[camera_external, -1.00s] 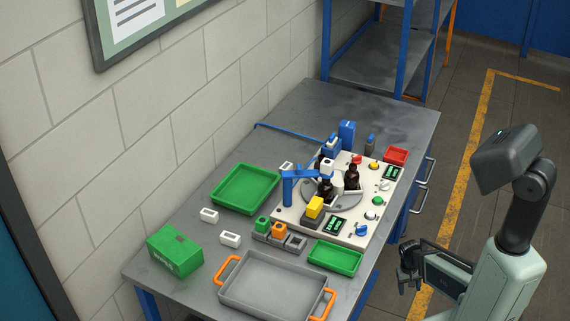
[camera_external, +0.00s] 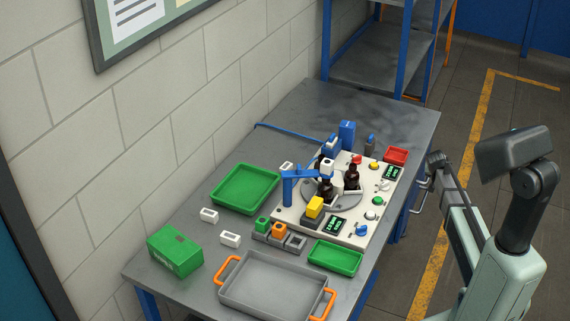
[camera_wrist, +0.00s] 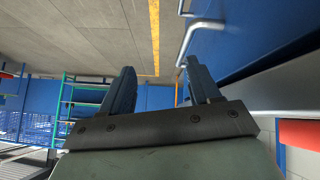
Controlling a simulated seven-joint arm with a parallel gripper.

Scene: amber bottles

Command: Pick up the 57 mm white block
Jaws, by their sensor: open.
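Small white blocks are on the grey workbench (camera_external: 180,285) in the external view. One white block (camera_external: 209,215) lies left of the green tray's near end, a second white block (camera_external: 230,239) is nearer the front, and a third (camera_external: 286,167) is behind the turntable machine. I cannot tell which is the 57 mm one. My gripper (camera_wrist: 160,82) shows in the wrist view with its two dark fingers apart and nothing between them. It is off the right side of the bench, well away from the blocks. No white block shows in the wrist view.
A green tray (camera_external: 216,197), a green box (camera_external: 175,261) and a grey tray with orange handles (camera_external: 228,297) surround the near blocks. The turntable machine (camera_external: 285,216) with amber bottles (camera_external: 352,177) stands between my arm and the blocks. A blue swing arm (camera_external: 300,172) rises over it.

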